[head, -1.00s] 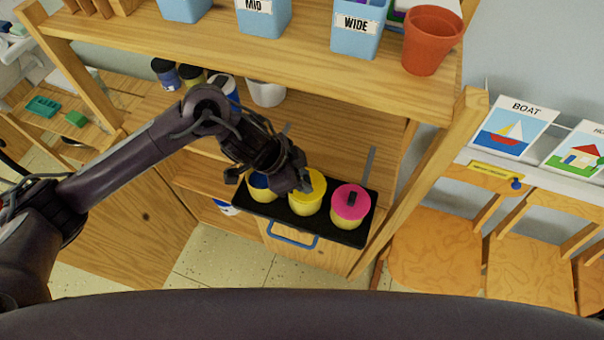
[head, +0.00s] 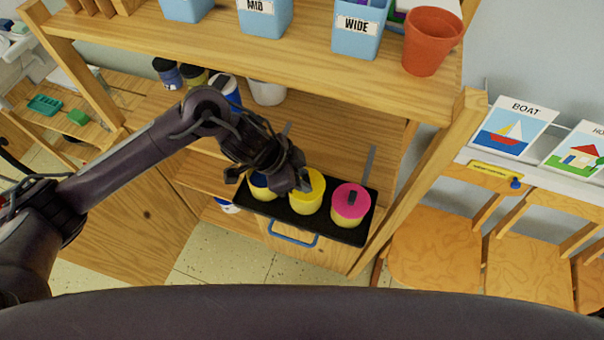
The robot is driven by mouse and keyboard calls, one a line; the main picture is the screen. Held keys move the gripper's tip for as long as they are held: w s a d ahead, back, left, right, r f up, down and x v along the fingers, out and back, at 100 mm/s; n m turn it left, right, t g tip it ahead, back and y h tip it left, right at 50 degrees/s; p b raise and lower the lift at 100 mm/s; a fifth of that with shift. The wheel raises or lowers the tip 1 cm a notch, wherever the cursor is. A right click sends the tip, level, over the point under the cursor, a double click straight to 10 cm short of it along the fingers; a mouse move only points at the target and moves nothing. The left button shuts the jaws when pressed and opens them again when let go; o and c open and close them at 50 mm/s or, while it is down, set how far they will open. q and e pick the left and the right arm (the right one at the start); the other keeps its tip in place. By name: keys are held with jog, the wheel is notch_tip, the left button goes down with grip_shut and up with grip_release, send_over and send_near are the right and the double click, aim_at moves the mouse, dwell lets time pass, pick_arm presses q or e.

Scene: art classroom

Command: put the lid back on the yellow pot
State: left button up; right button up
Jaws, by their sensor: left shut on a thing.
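The yellow pot (head: 306,205) stands in the middle of a black tray, between a pot with a blue lid and a pot with a pink lid. A bright yellow lid (head: 316,182) shows at its top, partly behind my left gripper (head: 302,184). My left gripper reaches down from the left and appears shut on this lid's knob, which the fingers hide. The lid is at the pot's rim; I cannot tell whether it is fully seated. My right gripper is not in view.
The blue-lidded pot (head: 262,187) is partly under my left gripper. The pink-lidded pot (head: 350,204) stands to the right on the black tray (head: 275,221). A wooden shelf (head: 290,52) with blue bins and a terracotta pot (head: 432,42) overhangs behind. Wooden posts flank the space.

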pick_arm(q)
jog(key=shift+p, duration=0.3)
dwell(0.7)
jog(key=shift+f, duration=0.1)
dwell(0.5)
dwell(0.4)
jog(key=shift+p, duration=0.55)
jog(key=shift+f, duration=0.1)
jog(key=o, duration=1.5)
